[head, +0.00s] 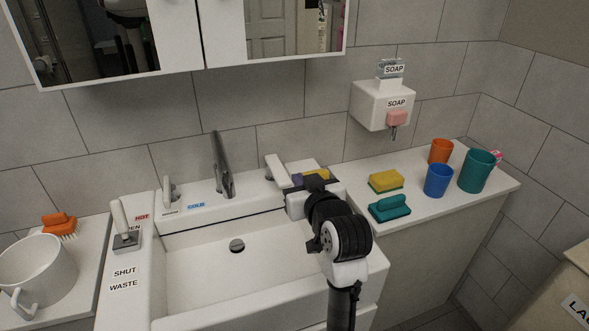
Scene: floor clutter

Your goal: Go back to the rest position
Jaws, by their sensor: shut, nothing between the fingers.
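My arm reaches up from the bottom of the head view, over the right side of the white sink (200,300). My gripper (308,183) is at the sink's back right corner, near a white tap lever (277,170). It is shut and holds nothing. The fingertips are partly hidden by my own wrist, and I cannot tell whether they touch anything. A yellow item (318,174) shows just behind the gripper, partly covered.
On the right counter lie a yellow sponge (386,181), a teal brush (390,207), and orange (441,151), blue (438,180) and teal (477,170) cups. A soap dispenser (383,104) hangs above.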

